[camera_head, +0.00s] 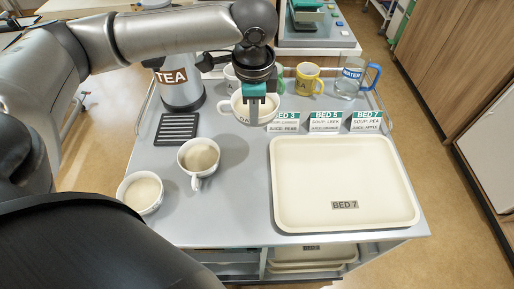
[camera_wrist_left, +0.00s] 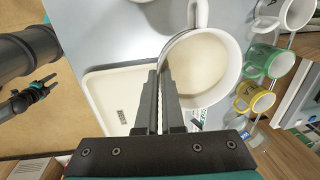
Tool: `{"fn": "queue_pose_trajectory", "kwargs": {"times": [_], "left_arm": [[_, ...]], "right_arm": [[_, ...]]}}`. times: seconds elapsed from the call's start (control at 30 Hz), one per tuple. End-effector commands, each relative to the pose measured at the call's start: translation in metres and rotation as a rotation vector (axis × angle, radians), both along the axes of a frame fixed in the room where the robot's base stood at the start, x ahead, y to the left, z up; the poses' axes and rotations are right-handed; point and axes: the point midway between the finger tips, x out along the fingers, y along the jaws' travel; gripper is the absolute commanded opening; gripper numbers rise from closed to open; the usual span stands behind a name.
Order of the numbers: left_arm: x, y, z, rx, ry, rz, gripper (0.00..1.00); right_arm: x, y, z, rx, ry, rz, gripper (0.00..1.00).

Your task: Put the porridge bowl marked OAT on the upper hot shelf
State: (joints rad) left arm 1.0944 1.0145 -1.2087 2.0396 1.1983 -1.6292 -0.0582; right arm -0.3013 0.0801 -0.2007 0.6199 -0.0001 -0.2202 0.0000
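A white bowl (camera_head: 240,103) with lettering that starts "OA" is at the back middle of the trolley top, filled with pale porridge. The rest of its marking is hidden behind my left gripper (camera_head: 259,101). In the left wrist view the fingers (camera_wrist_left: 160,102) are close together at the rim of the bowl (camera_wrist_left: 205,62), one each side of its wall. The bowl appears held above the trolley, with a shadow below it. I cannot make out the upper hot shelf. A dark part with teal bits in the left wrist view (camera_wrist_left: 28,100) seems to be my right gripper, too small to read.
Two more filled cups or bowls (camera_head: 198,156) (camera_head: 142,193) stand at left. A BED 7 tray (camera_head: 345,207) lies at right. Order cards (camera_head: 325,122), a yellow mug (camera_head: 308,80), a water jug (camera_head: 350,82) and a TEA urn (camera_head: 181,89) stand behind. A black grille (camera_head: 176,129) lies at left.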

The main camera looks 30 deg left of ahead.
Motion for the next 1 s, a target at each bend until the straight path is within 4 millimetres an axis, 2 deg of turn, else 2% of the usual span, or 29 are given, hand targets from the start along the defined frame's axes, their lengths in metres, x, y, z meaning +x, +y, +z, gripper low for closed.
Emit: {"fn": "queue_pose_trajectory", "kwargs": {"times": [0.03, 0.1, 0.3, 0.57, 0.8, 1.0], "left_arm": [[0.000, 0.000, -0.016, 0.000, 0.001, 0.001, 0.00], [0.000, 0.000, -0.034, 0.001, 0.002, 0.001, 0.00], [0.000, 0.000, -0.075, 0.000, -0.001, 0.001, 0.00], [0.001, -0.001, -0.093, -0.002, -0.003, 0.002, 0.00], [0.001, -0.001, -0.127, -0.001, -0.003, 0.001, 0.00], [0.001, -0.001, -0.130, -0.001, -0.005, 0.001, 0.00]], "right_arm": [[0.001, -0.001, -0.004, -0.001, -0.001, 0.000, 0.50], [0.001, -0.001, -0.007, -0.002, -0.001, 0.000, 0.50], [0.001, -0.001, -0.012, -0.002, -0.002, 0.000, 0.50], [0.002, -0.001, -0.015, -0.002, -0.002, 0.000, 0.50], [0.002, -0.001, -0.021, -0.001, -0.002, -0.001, 0.50], [0.002, -0.001, -0.021, -0.001, -0.002, -0.001, 0.50]]}}
